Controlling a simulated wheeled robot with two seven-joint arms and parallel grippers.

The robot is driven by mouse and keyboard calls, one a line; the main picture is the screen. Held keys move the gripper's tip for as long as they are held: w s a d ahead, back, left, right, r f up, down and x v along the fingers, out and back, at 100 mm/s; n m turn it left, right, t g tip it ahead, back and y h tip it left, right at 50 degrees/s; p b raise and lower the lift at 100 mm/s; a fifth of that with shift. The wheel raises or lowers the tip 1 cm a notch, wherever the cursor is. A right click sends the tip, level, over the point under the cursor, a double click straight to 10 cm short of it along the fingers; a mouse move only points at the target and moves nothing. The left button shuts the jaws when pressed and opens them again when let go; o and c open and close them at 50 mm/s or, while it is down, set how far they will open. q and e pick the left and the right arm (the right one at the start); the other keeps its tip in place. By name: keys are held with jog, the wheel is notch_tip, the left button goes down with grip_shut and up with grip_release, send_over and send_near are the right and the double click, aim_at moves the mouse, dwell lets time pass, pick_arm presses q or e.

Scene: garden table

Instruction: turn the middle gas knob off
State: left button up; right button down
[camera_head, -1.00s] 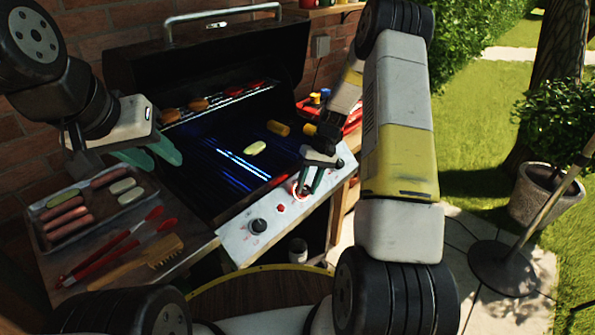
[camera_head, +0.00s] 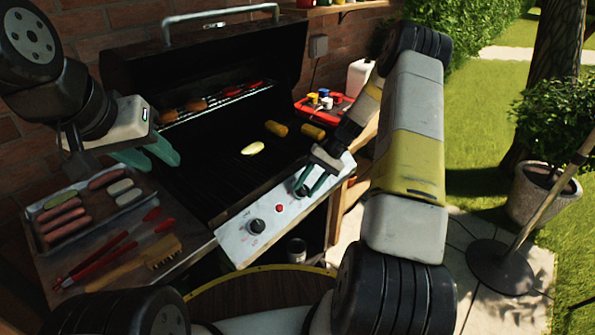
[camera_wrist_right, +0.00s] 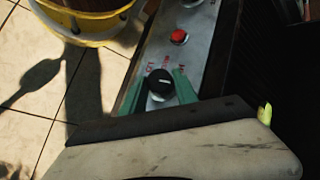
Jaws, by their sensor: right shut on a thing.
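The gas grill's metal control panel (camera_head: 234,240) runs along its front edge. My right gripper (camera_head: 305,190) is at the middle of the panel, its green fingers shut around the black middle knob. The right wrist view shows that knob (camera_wrist_right: 160,84) between the two fingers, with a pale mark on its face. In the head view the gripper largely hides it. Another black knob (camera_head: 257,226) is at the panel's left end, with a red button (camera_head: 280,208) between them. No blue flame shows in the grill. My left gripper (camera_head: 155,157) hangs open and empty above the side shelf.
A tray (camera_head: 41,243) of sausages and patties, red-handled tools (camera_head: 110,248) and a brush (camera_head: 150,260) lie on the left shelf. Food lies on the grill grate (camera_head: 220,165). A red tray (camera_head: 335,108) with small items and a white jug (camera_head: 360,76) stand behind my right arm.

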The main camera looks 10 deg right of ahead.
jog(key=c, duration=0.9)
grip_release()
jog(key=shift+c, duration=0.2)
jog(key=v, duration=0.8)
